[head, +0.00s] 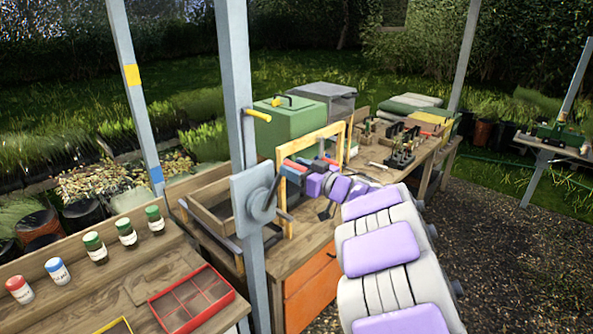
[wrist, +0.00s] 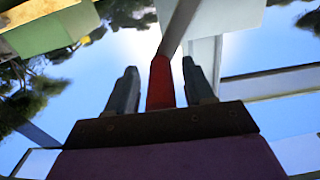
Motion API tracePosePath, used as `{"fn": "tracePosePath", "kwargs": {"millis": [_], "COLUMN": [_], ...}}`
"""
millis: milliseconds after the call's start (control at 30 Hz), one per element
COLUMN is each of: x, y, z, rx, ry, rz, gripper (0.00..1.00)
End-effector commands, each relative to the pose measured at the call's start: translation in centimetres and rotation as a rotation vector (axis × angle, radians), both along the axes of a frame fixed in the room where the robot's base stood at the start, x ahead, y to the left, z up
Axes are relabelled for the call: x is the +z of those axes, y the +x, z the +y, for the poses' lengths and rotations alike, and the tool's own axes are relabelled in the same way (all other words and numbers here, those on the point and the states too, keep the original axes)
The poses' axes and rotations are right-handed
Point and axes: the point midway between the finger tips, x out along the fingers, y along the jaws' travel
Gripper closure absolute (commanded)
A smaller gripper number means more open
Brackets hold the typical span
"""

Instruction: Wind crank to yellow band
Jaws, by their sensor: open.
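The crank sits on a grey plate (head: 246,205) on the grey post. Its dark arm (head: 271,194) runs up and right from the hub to a red handle (head: 294,168). In the wrist view the red handle (wrist: 160,82) stands between the two dark fingers of my gripper (wrist: 161,75), with a gap visible on its right. My gripper is open around the handle, not closed on it. A yellow band (head: 131,75) is high on the left post and a blue band (head: 156,174) is lower on that post.
A yellow peg (head: 258,115) sticks out of the post above the crank. A wooden frame (head: 341,145) stands just behind my gripper. The bench (head: 120,285) at left holds several jars and a red divided tray (head: 191,301). A gravel path (head: 505,240) lies open at right.

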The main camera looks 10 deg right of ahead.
Motion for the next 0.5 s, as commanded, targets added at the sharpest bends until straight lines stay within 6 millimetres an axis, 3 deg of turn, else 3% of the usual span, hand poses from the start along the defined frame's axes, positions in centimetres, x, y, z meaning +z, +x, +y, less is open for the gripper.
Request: {"fn": "tracePosePath", "kwargs": {"millis": [200, 500], "x": [-0.02, -0.04], "y": [0.03, 0.03], "z": [0.02, 0.01], "rx": [0.000, 0.000], "ry": [-0.001, -0.001], "rz": [0.001, 0.001], "gripper": [0.47, 0.75]}}
